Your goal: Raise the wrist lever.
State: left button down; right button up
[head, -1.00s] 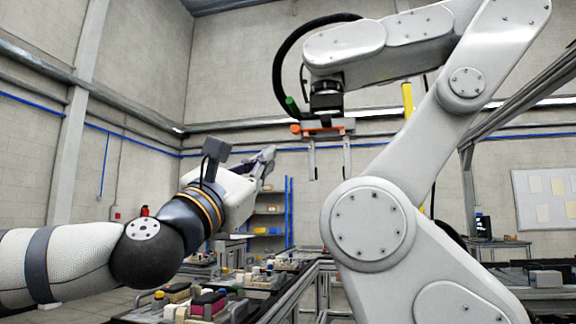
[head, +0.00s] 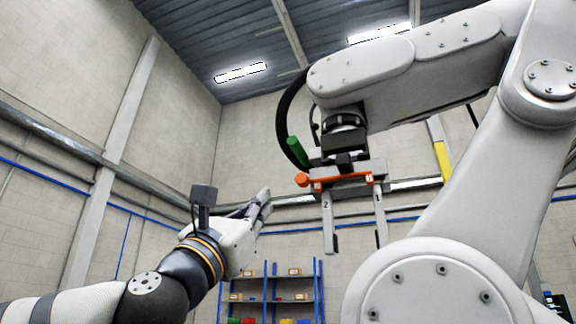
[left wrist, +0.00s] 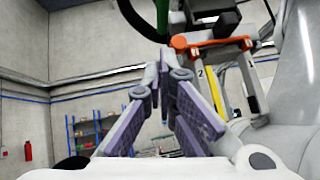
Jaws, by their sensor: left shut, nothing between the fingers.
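A large grey-white industrial arm (head: 400,85) carries a tool on its wrist. An orange lever (head: 338,181) with a round orange knob lies nearly level across that tool, above two hanging grey prongs marked 2 and 1. The lever also shows in the left wrist view (left wrist: 217,46). A green grip (head: 297,152) stands tilted just above the knob. My left gripper (head: 265,203) is shut and empty, left of and a little below the knob in the head view. In the left wrist view its fingertips (left wrist: 164,66) meet, left of and below the lever, apart from it. My right gripper is not in view.
A black hose (head: 284,115) curves down on the left side of the industrial arm's wrist. The arm's big joint housing (head: 440,290) fills the lower right. A blue shelf rack (head: 270,288) stands far behind. Open air lies left of the tool.

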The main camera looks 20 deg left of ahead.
pick_arm(q)
jog(key=p, duration=0.3)
send_near(297, 156)
jog(key=w, duration=0.3)
jog(key=r, duration=0.1)
jog(key=r+p, duration=0.1)
jog(key=r, duration=0.1)
jog(key=shift+w+d+r, duration=0.1)
jog(key=shift+d, duration=0.2)
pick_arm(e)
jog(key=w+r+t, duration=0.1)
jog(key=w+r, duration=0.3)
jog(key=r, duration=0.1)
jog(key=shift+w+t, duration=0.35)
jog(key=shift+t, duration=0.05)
pick_arm(q)
jog(key=shift+s+r+p, duration=0.3)
jog(key=shift+r, duration=0.2)
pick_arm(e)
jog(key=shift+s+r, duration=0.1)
pick_arm(q)
jog(key=r, duration=0.5)
jog(key=shift+s+r+p, duration=0.3)
jog(key=shift+r+p, duration=0.05)
jog(key=shift+r, duration=0.05)
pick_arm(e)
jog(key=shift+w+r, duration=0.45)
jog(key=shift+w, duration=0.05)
pick_arm(q)
jog(key=shift+r, duration=0.1)
